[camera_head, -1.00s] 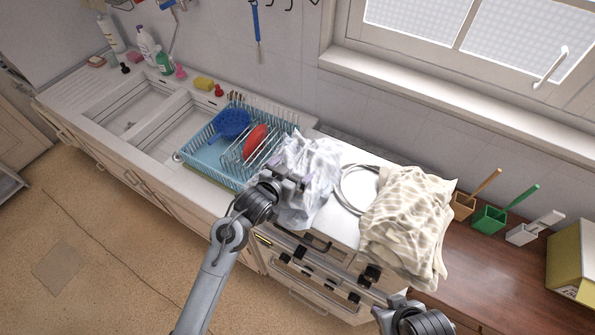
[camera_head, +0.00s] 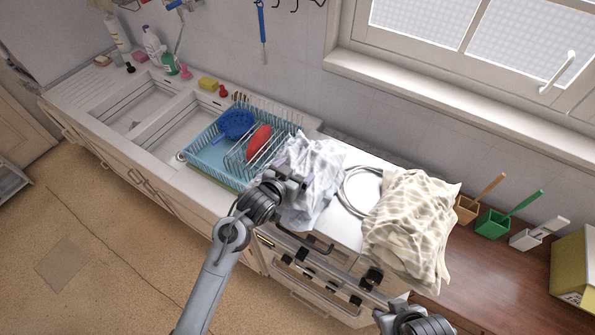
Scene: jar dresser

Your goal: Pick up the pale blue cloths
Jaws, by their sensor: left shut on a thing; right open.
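The pale blue cloth (camera_head: 318,172) lies crumpled at the left end of the white stove top, beside the dish rack, with its lower part hanging toward the front edge. My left gripper (camera_head: 288,181) is at the cloth's left side and is shut on it; its fingertips are partly lost against the folds. Only one pale blue cloth can be made out. My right gripper (camera_head: 392,309) is low in the picture, in front of the stove, apart from the cloth. It is open and empty, partly cut by the frame's lower edge.
A cream patterned cloth (camera_head: 412,225) covers the stove's right side, beside a coiled pale cable or ring (camera_head: 357,190). The blue dish rack (camera_head: 213,158) holds a blue colander and a red dish. Wooden counter (camera_head: 490,275) has free room at right.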

